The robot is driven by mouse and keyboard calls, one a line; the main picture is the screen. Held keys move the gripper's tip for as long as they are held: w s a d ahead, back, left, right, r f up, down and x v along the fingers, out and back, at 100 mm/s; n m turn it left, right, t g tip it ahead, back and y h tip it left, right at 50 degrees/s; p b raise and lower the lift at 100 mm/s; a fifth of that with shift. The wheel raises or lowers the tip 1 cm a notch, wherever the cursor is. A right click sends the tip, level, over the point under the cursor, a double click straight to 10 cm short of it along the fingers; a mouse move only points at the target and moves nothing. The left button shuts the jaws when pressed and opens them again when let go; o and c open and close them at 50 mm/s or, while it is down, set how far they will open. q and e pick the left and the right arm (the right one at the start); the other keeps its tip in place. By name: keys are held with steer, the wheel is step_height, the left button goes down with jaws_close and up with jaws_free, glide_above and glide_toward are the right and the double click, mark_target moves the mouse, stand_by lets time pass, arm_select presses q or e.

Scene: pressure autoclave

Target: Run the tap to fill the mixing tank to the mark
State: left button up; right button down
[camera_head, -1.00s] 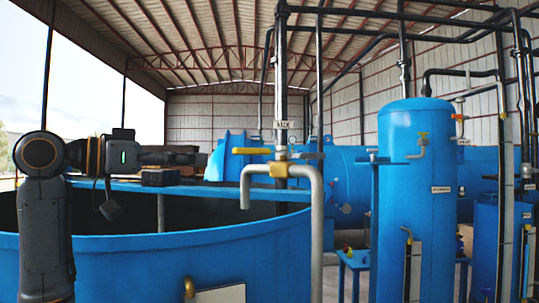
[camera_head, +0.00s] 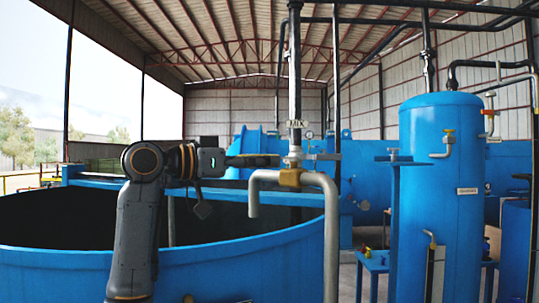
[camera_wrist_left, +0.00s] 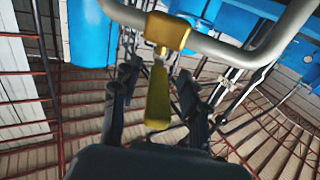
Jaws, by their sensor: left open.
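The mixing tank (camera_head: 235,262) is the big open blue tub at lower left in the head view; its inside is dark and I cannot make out a water level or mark. The tap (camera_head: 290,177) has a brass body and a grey spout (camera_head: 253,200) bending down over the tank's rim; no stream shows. My left gripper (camera_head: 270,160) is level with the tap and hides its yellow lever. In the left wrist view the lever (camera_wrist_left: 158,98) lies between the open fingers (camera_wrist_left: 157,82), with no clear contact. My right gripper is not in view.
A tall blue cylinder tank (camera_head: 440,180) stands at right. The grey pipe (camera_head: 331,245) drops just right of the mixing tank. A large blue horizontal vessel (camera_head: 365,165) lies behind the tap.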

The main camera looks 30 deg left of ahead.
arm_select(q)
steer(key=shift+x, duration=1.1)
jaws_close()
